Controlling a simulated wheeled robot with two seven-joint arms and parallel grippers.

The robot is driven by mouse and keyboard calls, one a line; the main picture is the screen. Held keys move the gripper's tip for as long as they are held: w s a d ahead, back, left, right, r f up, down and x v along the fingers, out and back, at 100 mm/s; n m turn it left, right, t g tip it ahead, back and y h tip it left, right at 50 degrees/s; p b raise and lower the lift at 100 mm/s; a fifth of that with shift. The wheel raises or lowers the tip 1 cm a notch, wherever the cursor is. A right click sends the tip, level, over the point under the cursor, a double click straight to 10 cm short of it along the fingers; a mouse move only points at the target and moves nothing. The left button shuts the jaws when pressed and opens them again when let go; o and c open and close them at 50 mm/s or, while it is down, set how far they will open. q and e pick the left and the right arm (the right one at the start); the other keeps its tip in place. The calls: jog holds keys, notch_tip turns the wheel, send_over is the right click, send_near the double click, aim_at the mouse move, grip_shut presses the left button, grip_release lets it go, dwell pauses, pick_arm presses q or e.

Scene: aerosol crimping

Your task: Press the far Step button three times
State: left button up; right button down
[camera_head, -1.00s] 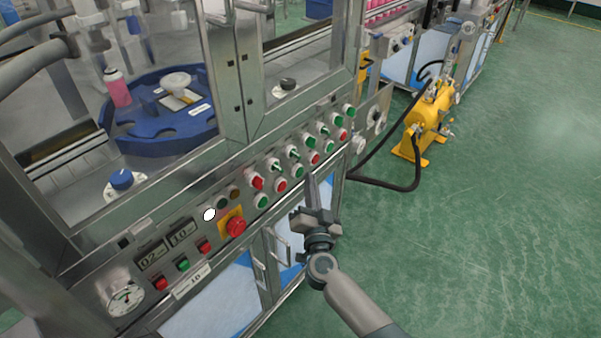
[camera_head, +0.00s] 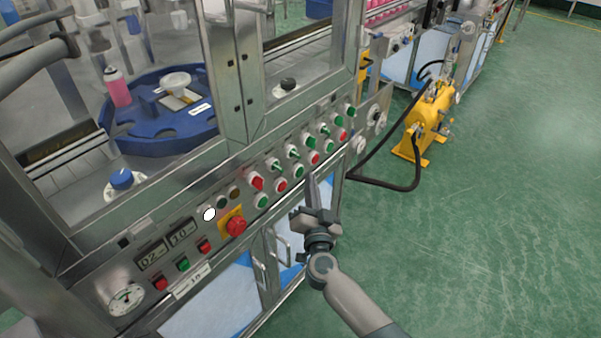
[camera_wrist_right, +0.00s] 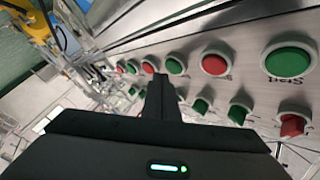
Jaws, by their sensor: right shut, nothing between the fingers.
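My right gripper (camera_head: 312,176) is shut and empty, its fingers pointing up toward the lower button row on the machine's front panel. In the right wrist view the closed fingers (camera_wrist_right: 158,82) lie in front of the panel near a small red button (camera_wrist_right: 148,67) and a green button (camera_wrist_right: 175,65). In the head view these look like the red button (camera_head: 314,158) and green button (camera_head: 298,172). I cannot tell whether the fingertips touch the panel. Labels there are too small to read, so I cannot tell which button is the far Step. My left gripper is not in view.
A green button marked Start (camera_wrist_right: 288,60) is nearest the wrist camera. Selector switches (camera_head: 293,153) run above the button row. A red emergency stop (camera_head: 236,226) sits on yellow to the left. Cabinet handles (camera_head: 283,249) stick out below. Green floor (camera_head: 480,240) is clear at right.

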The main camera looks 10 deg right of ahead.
dwell(0.8)
jog(key=shift+w, duration=0.1)
jog(key=shift+w+a+p, duration=0.25)
jog(key=shift+a+p, duration=0.05)
jog(key=shift+p, duration=0.1)
